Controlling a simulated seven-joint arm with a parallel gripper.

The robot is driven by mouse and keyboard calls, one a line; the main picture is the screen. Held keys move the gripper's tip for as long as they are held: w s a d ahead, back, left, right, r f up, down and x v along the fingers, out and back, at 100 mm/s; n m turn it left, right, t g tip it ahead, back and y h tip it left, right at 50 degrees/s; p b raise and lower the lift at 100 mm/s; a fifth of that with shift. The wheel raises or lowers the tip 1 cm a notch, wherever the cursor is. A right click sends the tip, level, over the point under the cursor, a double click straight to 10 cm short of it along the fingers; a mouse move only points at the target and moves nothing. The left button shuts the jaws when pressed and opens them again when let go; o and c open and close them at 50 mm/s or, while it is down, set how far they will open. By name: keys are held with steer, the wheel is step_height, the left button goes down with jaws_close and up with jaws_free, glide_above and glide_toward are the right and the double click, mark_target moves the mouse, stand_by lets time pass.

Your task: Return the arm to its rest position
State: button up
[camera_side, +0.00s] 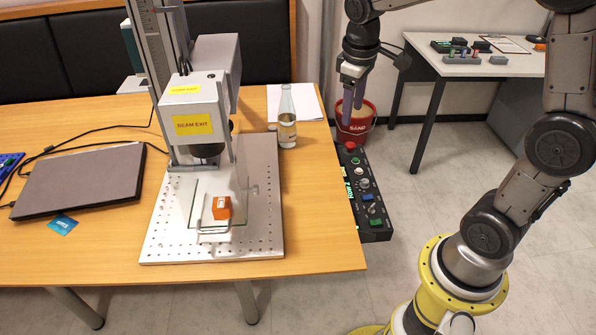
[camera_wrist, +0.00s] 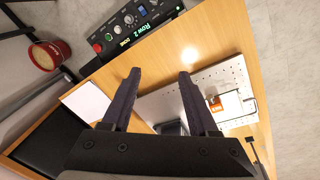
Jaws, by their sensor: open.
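My gripper (camera_side: 353,108) hangs from my arm near the top of the side view, in front of the red bucket and beyond the right edge of the wooden table. In the wrist view my gripper (camera_wrist: 158,78) has its two dark fingers spread apart with nothing between them. The laser marker (camera_side: 195,118) stands on a perforated metal plate (camera_side: 262,245) with its head above the plate. An orange block (camera_side: 221,207) sits on the plate under the head. It also shows in the wrist view (camera_wrist: 216,107), right of the fingers.
A control panel (camera_side: 365,200) runs along the table's (camera_side: 315,240) right edge. A glass bottle (camera_side: 287,120) and white paper (camera_side: 308,103) are at the back right. A laptop (camera_side: 80,180) lies at left. A red bucket (camera_side: 356,122) and a grey side table (camera_side: 460,66) stand behind.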

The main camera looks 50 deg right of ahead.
steer(key=s+a+r+t, duration=0.4)
steer(key=s+a+r, duration=0.3)
steer(key=s, duration=0.4)
steer(key=s+a+f+m+y, duration=0.1)
steer(key=s+a+f, duration=0.1)
steer(key=s, duration=0.5)
steer(key=shift+f+t+y, duration=0.3)
steer(key=shift+f, duration=0.6)
